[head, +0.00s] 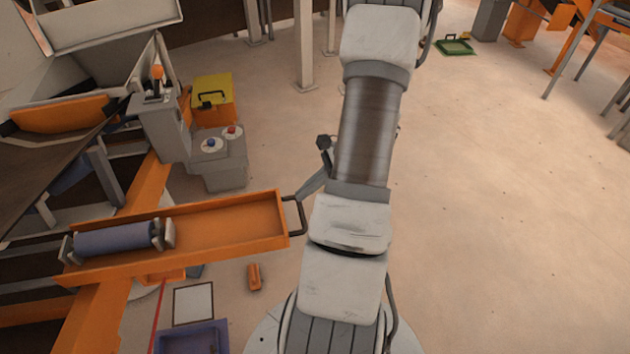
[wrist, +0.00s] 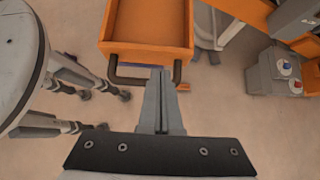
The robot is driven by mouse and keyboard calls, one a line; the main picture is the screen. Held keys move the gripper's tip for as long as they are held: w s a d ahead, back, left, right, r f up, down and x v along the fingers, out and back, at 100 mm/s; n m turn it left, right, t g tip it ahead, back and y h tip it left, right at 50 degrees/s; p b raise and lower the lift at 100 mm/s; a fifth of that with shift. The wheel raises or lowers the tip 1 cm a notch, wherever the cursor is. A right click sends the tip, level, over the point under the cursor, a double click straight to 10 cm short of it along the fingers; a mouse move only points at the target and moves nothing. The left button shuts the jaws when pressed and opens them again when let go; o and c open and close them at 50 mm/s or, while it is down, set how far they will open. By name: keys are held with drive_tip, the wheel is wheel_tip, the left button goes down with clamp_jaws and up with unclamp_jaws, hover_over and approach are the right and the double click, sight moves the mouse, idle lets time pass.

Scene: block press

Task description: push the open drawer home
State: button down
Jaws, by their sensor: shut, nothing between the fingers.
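The orange drawer (head: 225,225) stands pulled out to the right from the machine at left. Its dark handle (head: 300,214) is on its right end. In the wrist view the drawer (wrist: 148,25) is at the top, with its handle (wrist: 130,80) below its front. My gripper (head: 299,196) is at the handle in the head view, partly behind my arm. In the wrist view my gripper's fingers (wrist: 160,72) are together, empty, and overlap the handle bar's middle. I cannot tell whether they touch it.
A blue-grey roller (head: 115,238) lies at the drawer's left part. A grey control box (head: 219,160) with red and blue buttons and a yellow case (head: 213,98) stand behind the drawer. A purple bin (head: 190,338) is in front.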

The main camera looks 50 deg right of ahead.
drive_tip(key=x, duration=0.4)
idle(0.3)
